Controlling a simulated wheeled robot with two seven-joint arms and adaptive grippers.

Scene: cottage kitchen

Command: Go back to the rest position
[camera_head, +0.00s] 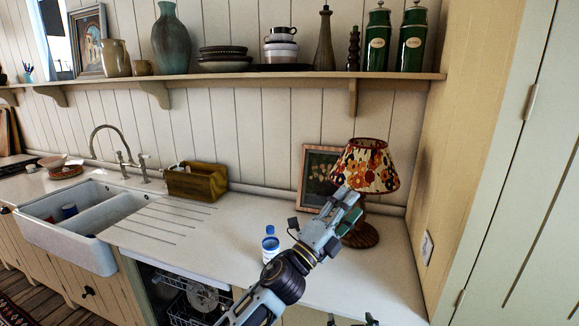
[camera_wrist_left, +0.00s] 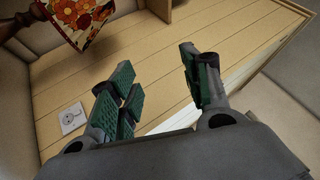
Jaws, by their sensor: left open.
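My left gripper (camera_head: 347,208) reaches in from the bottom of the head view, in front of the lamp at the right end of the counter. In the left wrist view my left gripper (camera_wrist_left: 157,88) shows its green-padded fingers spread apart with nothing between them. Dark and green tips, likely my right gripper (camera_head: 352,321), just show at the bottom edge of the head view; most of it is cut off.
A lamp with a flowered shade (camera_head: 366,166) and a picture frame (camera_head: 318,176) stand behind my left gripper. A blue-and-white bottle (camera_head: 270,246) stands close to my left arm. The dishwasher (camera_head: 190,299) below is open. The counter's middle (camera_head: 225,232) is mostly clear.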

